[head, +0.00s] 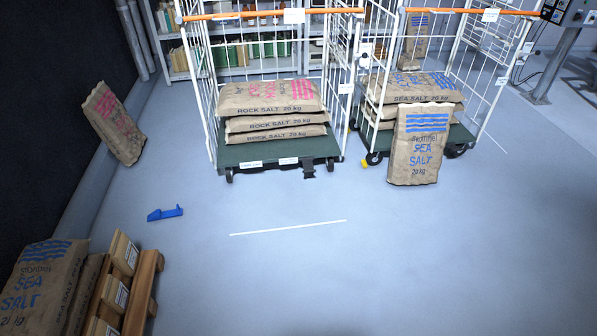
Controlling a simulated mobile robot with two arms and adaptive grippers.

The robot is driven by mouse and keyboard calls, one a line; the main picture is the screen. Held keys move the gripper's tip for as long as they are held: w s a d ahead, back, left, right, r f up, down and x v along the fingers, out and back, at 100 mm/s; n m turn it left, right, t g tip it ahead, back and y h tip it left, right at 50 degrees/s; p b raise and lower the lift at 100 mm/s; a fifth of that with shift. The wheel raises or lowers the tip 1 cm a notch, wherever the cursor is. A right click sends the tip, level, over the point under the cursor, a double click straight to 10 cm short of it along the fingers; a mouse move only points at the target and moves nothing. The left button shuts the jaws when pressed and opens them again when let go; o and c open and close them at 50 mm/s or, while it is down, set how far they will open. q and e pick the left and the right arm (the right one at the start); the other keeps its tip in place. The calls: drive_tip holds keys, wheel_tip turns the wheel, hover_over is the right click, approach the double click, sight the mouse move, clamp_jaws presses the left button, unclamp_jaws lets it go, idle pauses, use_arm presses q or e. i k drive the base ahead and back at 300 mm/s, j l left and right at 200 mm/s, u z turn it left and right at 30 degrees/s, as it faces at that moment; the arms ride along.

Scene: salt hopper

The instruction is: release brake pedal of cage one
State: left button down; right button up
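Two white wire roll cages stand at the back, and I cannot read which is cage one. The left cage (201,100) has a green base (235,157) and carries a stack of rock salt sacks (270,97). A small black part (309,172), which looks like a brake pedal, hangs at the base's front edge, right of the middle. Its position, up or down, is too small to tell. The right cage (388,60) holds sea salt sacks (428,85). A small yellow piece (365,164) shows by its front left wheel. Neither gripper is in view.
A sea salt sack (418,150) stands against the right cage's front. A blue bracket-like object (165,213) lies on the floor, with a white line (288,228) nearby. A pallet (147,285) with boxes and sacks is front left. The middle and right floor is clear.

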sight(307, 162)
drive_tip(key=i+l+z, duration=0.15)
drive_tip(key=i+l+u, duration=0.1)
drive_tip(key=i+l, duration=0.45)
drive_tip(key=i+l+u, duration=0.1)
drive_tip(key=i+l, duration=0.55)
drive_tip(key=i, duration=0.15)
drive_tip(key=i+l+u, duration=0.1)
drive_tip(key=i+l, duration=0.5)
drive_tip(key=i+l+u, duration=0.1)
drive_tip(key=i+l, duration=0.5)
drive_tip(key=l, duration=0.15)
drive_tip(key=i+l+u, duration=0.15)
drive_tip(key=i+l, duration=0.45)
drive_tip(key=l, duration=0.15)
